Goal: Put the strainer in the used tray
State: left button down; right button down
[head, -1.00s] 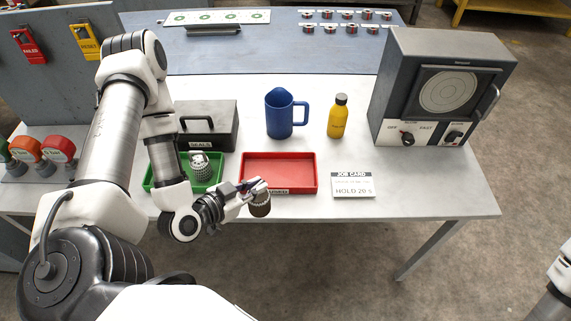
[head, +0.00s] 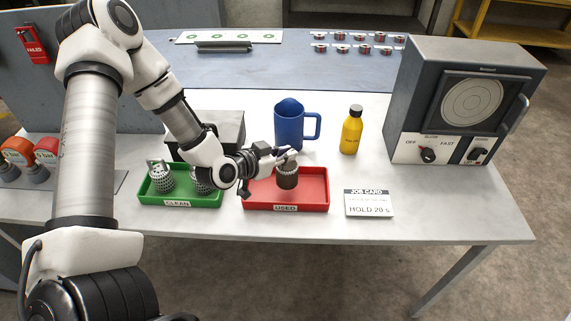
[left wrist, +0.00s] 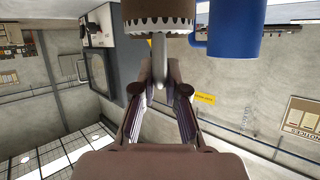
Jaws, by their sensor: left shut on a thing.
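A dark brown strainer (head: 287,178) with a toothed rim hangs below my left gripper (head: 286,155), within the outline of the red tray labelled USED (head: 300,206) in the head view. I cannot tell whether it touches the tray floor. The left gripper is shut on the strainer; in the left wrist view the fingers (left wrist: 160,90) close around its thin grey stem, and the strainer's body (left wrist: 160,12) is cut off by the top edge. My right gripper is not in view.
Left of the red tray, a green tray labelled CLEAN (head: 178,203) holds grey strainers (head: 162,180), partly behind my gripper. A blue jug (head: 289,128), yellow bottle (head: 351,130) and job card (head: 368,203) stand near. A grey machine (head: 455,100) is at right.

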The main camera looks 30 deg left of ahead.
aim_at(285, 165)
pick_arm(q)
notch_tip(285, 165, down, 3)
jog(key=shift+s+a, duration=0.1)
jog(key=shift+f, duration=0.4)
jog(key=c, duration=1.2)
grip_release()
